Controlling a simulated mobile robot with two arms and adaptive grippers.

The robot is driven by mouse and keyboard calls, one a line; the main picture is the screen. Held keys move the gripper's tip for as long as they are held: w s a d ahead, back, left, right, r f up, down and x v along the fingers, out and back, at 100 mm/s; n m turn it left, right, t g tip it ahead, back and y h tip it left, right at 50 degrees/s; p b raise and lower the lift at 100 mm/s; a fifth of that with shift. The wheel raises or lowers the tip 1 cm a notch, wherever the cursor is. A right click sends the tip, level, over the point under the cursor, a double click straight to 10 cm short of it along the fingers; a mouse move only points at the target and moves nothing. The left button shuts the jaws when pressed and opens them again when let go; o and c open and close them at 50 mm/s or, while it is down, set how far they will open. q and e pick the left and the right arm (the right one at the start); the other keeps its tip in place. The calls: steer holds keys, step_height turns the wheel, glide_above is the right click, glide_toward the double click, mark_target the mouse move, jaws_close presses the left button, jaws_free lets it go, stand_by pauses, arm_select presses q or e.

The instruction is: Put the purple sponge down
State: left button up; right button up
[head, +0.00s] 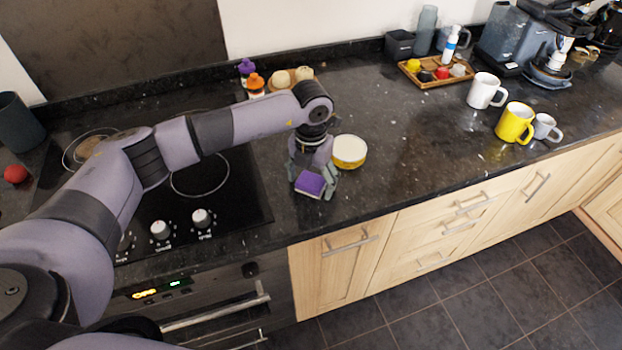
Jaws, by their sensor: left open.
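The purple sponge (310,184) has a purple top and a paler side edge. It is at the front part of the dark granite counter (400,160), right of the stove, in the head view. My left gripper (314,182) points down at it, with a finger on either side of the sponge. The jaws are open. I cannot tell whether a finger still touches the sponge, and the contact under it is hidden. My right gripper is not in view.
A yellow and white round tub (349,151) stands just right of my left gripper. The black cooktop (200,190) lies left. Mugs, including a yellow mug (515,123), and a wooden tray (436,74) stand farther right. The counter between is clear.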

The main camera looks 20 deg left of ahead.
mark_target(311, 181)
arm_select(q)
steer(key=shift+r, duration=0.25)
step_height(311, 181, up, 12)
steer(key=b, duration=0.3)
steer(key=shift+f, duration=0.2)
